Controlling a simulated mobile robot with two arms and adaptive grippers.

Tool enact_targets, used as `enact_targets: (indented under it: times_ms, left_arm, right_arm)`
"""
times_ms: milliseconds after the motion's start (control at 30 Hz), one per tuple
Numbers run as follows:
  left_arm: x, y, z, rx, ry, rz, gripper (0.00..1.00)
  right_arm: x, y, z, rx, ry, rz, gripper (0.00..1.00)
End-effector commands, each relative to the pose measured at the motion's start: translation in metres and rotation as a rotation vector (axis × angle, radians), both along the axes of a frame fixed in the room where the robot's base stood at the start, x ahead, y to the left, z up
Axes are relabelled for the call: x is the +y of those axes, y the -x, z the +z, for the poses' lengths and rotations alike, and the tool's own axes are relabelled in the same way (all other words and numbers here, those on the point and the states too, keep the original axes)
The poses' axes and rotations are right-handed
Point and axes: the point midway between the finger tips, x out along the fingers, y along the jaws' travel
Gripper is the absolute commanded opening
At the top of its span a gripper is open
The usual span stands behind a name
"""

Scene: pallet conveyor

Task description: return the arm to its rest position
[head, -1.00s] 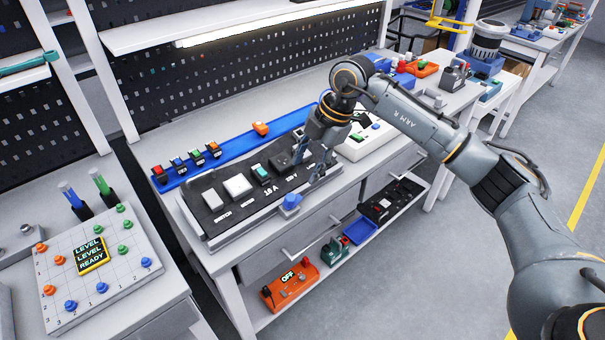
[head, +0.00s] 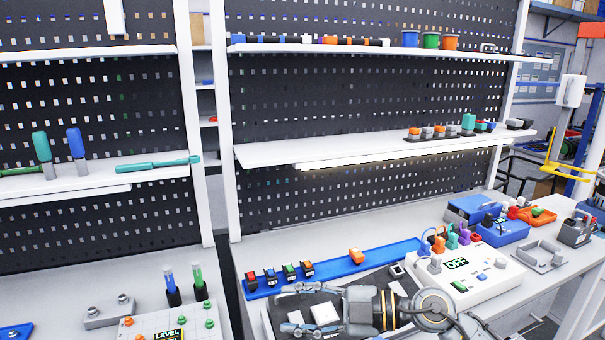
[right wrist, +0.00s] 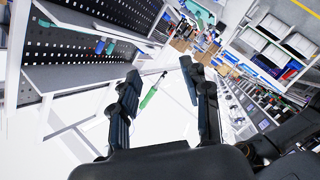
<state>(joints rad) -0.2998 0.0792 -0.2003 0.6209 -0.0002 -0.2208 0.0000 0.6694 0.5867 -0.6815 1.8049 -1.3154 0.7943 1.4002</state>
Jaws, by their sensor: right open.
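My right gripper (head: 290,308) is at the bottom of the head view, above the black panel (head: 385,283) on the workbench. Its two fingers point left and are spread, with nothing between them. A white square block (head: 325,314) on the panel shows beyond the fingers. In the right wrist view the gripper's (right wrist: 162,85) fingers are apart and empty. A green-handled thing (right wrist: 150,97) shows in the background between them. My right arm's wrist is at the bottom edge; the rest of the arm is mostly out of frame. My left gripper is in neither view.
A blue rail (head: 330,268) with small coloured blocks lies behind the gripper. A white box reading OFF (head: 465,278) stands to the right. A lit shelf (head: 370,148) hangs above the bench. Green and blue tubes (head: 199,278) stand at left.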

Motion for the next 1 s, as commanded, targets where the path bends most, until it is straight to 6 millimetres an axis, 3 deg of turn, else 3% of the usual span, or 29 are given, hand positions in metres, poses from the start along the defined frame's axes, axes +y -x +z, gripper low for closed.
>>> enact_targets:
  times_ms: [67,200,267,367,467,533,633,700,800,1000]
  left_arm:
    - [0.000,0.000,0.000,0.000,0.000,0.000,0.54]
    - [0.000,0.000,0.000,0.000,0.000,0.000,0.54]
    - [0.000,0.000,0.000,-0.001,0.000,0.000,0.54]
    - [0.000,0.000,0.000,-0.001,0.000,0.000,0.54]
    - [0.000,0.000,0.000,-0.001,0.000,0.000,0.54]
    - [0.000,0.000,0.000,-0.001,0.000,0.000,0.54]
    - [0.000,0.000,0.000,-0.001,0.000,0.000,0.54]
    - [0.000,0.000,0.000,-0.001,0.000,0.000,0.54]
    - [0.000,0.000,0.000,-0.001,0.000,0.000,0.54]
    - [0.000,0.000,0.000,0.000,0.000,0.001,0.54]
  right_arm:
    - [0.009,0.006,0.027,-0.024,-0.225,-0.077,0.47]
    - [-0.015,-0.005,0.061,-0.020,-0.541,-0.329,0.47]
    - [-0.036,-0.013,0.062,0.007,-0.639,-0.469,0.47]
    - [-0.080,-0.025,0.046,0.088,-0.742,-0.731,0.47]
    - [-0.125,-0.026,0.006,0.215,-0.762,-1.004,0.47]
    - [-0.154,-0.019,-0.033,0.328,-0.725,-1.187,0.47]
    - [-0.187,0.009,-0.096,0.518,-0.607,-1.415,0.47]
    - [-0.202,0.039,-0.138,0.655,-0.494,-1.534,0.47]
    - [-0.213,0.085,-0.186,0.836,-0.322,-1.637,0.47]
    - [-0.216,0.165,-0.238,1.100,-0.042,-1.694,0.47]
